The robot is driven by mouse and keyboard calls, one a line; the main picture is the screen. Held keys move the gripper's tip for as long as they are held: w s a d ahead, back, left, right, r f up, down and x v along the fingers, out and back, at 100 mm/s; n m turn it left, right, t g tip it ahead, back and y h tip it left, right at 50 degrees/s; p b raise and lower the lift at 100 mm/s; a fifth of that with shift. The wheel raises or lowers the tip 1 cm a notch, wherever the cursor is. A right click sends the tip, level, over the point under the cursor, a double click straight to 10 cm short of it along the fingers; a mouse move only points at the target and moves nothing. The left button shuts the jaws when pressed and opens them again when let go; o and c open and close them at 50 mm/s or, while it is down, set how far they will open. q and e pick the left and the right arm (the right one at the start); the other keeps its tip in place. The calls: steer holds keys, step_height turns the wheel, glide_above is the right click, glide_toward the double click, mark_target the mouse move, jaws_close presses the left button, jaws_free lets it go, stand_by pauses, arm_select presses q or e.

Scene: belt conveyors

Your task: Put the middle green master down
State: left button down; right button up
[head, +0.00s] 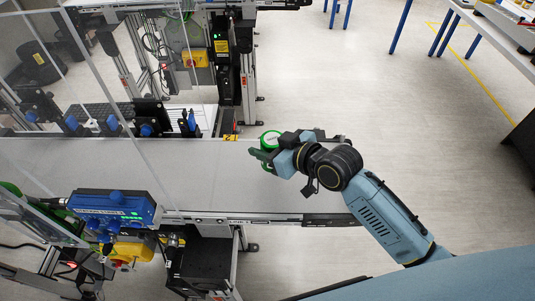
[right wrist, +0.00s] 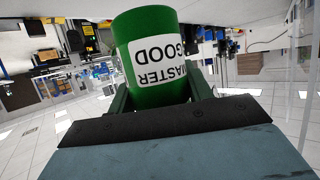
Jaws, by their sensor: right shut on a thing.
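A green master (head: 269,138) is in my right gripper (head: 267,154) in the head view, over the right part of the grey conveyor belt (head: 215,185). In the right wrist view the green master (right wrist: 143,25) is a green cylinder with a white label reading "MASTER GOOD". The label is upside down in that picture. My right gripper (right wrist: 160,100) is shut on it, with a finger on each side. I cannot tell whether the master touches the belt. My left gripper is not in view.
A blue box (head: 115,207) stands at the belt's near edge on the left. Clear panels rise over the belt's left part. Blue and black fittings (head: 147,128) line the far edge. The middle of the belt is bare. Open floor (head: 330,90) lies beyond.

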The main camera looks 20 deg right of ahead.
steer(key=f, duration=0.3)
steer(key=shift+w+f, duration=0.1)
steer(key=shift+w, duration=0.1)
steer(key=shift+f, duration=0.55)
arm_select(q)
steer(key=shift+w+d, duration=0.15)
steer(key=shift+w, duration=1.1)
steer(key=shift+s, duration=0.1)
arm_select(e)
steer(key=shift+f, duration=0.15)
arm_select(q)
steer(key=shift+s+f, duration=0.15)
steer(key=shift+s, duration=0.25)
arm_select(e)
steer(key=o, duration=1.2)
steer(key=shift+s+d+r, duration=0.1)
steer(key=shift+s+r, duration=0.1)
arm_select(q)
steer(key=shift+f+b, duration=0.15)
steer(key=shift+b, duration=0.2)
arm_select(e)
steer(key=v, duration=1.1)
steer(key=shift+s+d, duration=0.2)
